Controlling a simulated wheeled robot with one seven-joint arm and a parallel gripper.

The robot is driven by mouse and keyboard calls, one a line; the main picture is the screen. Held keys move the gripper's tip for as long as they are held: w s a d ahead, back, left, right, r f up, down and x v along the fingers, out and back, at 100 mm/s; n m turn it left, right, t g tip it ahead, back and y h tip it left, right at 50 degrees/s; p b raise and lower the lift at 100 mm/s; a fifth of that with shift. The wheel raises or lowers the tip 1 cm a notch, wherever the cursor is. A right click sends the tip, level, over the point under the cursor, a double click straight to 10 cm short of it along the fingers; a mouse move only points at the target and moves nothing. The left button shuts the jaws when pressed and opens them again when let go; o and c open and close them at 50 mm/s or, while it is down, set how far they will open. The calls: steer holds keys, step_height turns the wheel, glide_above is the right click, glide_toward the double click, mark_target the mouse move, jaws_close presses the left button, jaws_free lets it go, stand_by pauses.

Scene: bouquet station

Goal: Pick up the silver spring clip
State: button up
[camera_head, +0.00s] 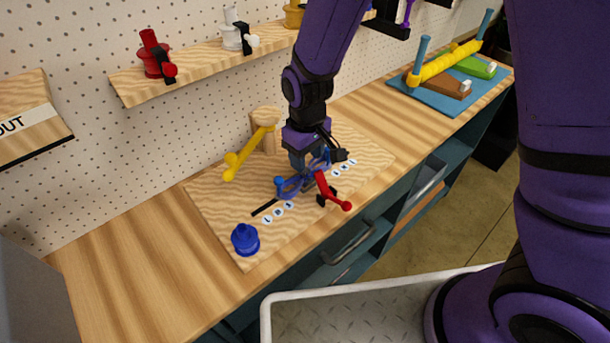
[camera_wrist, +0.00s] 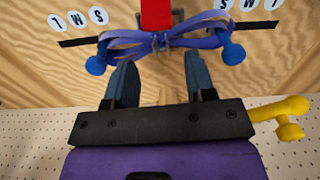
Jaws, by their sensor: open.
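A small silver-grey piece (camera_wrist: 161,42), which looks like the silver spring clip, sits at the middle of a looped blue band (camera_wrist: 195,41) with blue ball ends. It lies just beyond and between my fingertips, apart from them. My gripper (camera_wrist: 160,60) is open, one blue-grey finger on each side, with nothing between the fingers. In the head view my gripper (camera_head: 306,166) is low over the wooden board (camera_head: 225,205), by the blue band (camera_head: 290,186). The clip cannot be made out there.
A red ball-ended piece (camera_head: 325,188) lies against the band. A blue spool (camera_head: 245,239) stands at the board's near-left corner. A yellow ball-ended bar (camera_head: 248,155) leans by a wooden post (camera_head: 266,121). A shelf (camera_head: 205,58) holds spools behind. The bench's left part is clear.

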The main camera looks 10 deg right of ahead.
mark_target(305, 175)
steer(key=shift+w+a+f, duration=0.1)
steer(key=shift+a+f, duration=0.05)
steer(key=shift+f, duration=1.15)
steer(key=shift+w+a+f, duration=0.1)
steer(key=shift+f, duration=1.2)
steer(key=shift+c, duration=0.5)
jaws_close()
